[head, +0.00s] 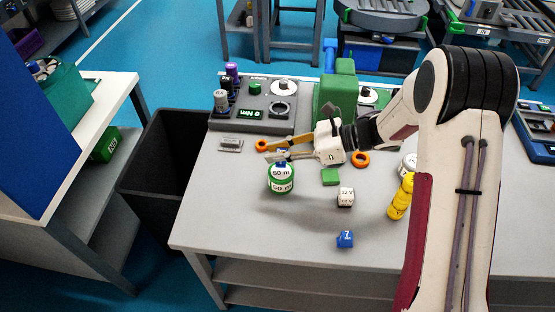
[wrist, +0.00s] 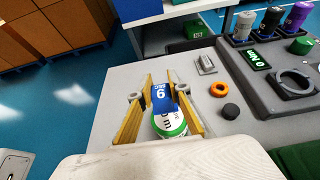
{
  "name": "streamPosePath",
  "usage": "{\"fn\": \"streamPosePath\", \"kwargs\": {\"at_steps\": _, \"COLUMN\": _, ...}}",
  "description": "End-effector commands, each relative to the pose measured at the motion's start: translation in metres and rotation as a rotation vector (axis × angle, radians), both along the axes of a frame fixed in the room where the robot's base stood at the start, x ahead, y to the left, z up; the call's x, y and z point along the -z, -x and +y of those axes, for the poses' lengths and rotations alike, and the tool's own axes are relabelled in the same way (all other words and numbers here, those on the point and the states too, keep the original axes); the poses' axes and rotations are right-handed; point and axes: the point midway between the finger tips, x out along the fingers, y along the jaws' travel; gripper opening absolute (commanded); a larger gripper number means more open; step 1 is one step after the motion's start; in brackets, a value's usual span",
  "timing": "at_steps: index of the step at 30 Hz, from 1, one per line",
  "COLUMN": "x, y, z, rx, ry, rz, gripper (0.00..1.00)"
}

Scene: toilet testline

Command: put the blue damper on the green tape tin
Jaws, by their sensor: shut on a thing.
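My gripper (head: 267,151) is shut on the blue damper (wrist: 160,98), a small blue piece with a white number on its face. The damper sits between the two yellow-brown fingers in the wrist view. In the head view the fingers and their shadow hide most of it. The green tape tin (head: 281,180), a round tin with a white "50 m" band, stands upright on the table directly below the fingertips. Its green rim (wrist: 170,133) shows just below the damper in the wrist view. I cannot tell whether the damper touches the tin's top.
The table's front left is clear.

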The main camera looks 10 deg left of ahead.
Motion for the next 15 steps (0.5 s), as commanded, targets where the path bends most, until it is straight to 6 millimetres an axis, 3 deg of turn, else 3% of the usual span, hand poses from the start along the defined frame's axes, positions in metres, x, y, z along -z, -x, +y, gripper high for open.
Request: {"fn": "streamPosePath", "kwargs": {"at_steps": 15, "x": 0.036, "y": 0.0, "z": 0.0, "rx": 0.0, "ry": 0.001, "rz": 0.0, "gripper": 0.0}}
